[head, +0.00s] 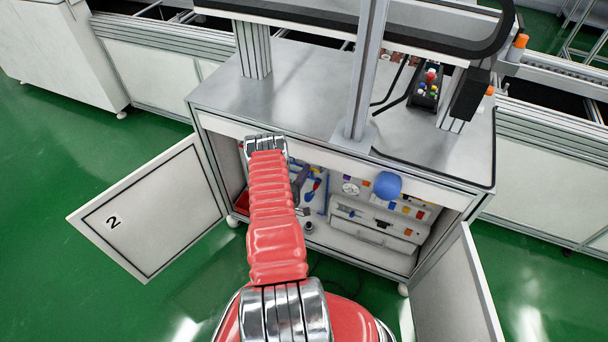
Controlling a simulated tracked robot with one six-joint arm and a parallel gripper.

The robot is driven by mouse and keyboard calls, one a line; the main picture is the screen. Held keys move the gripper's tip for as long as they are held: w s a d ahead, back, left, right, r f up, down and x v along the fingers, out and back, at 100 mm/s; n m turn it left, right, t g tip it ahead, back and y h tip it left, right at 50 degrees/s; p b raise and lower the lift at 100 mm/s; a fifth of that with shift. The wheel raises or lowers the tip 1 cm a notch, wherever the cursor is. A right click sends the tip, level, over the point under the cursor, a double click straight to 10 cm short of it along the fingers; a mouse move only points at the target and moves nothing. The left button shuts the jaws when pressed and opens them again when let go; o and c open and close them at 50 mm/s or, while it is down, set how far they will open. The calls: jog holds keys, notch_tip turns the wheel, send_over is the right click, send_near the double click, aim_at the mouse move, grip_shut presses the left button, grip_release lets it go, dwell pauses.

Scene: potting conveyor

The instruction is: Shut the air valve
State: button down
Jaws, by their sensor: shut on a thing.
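My red arm reaches from the bottom of the head view to the open cabinet (207,150), and its chrome joint is at the upper left of the opening. I cannot make out the air valve with certainty. Small blue and red items (312,190) show just right of the arm inside the cabinet.
The left cabinet door (165,215), marked 2, and the right door (455,295) stand open. A blue rounded thing (387,185) shows at the cabinet's front upper edge. A drawer (375,232) is inside. A control box (427,87) stands on top. Green floor is clear at left.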

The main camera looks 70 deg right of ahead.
jog(key=shift+w, duration=0.3)
jog(key=c, duration=1.8)
grip_release()
jog(key=shift+s+f, duration=0.1)
jog(key=shift+s, duration=0.05)
jog(key=shift+a, duration=0.1)
jog(key=w+a, duration=0.1)
jog(key=a, duration=1.2)
jog(key=shift+a, duration=0.35)
jog(key=shift+w+f, duration=0.1)
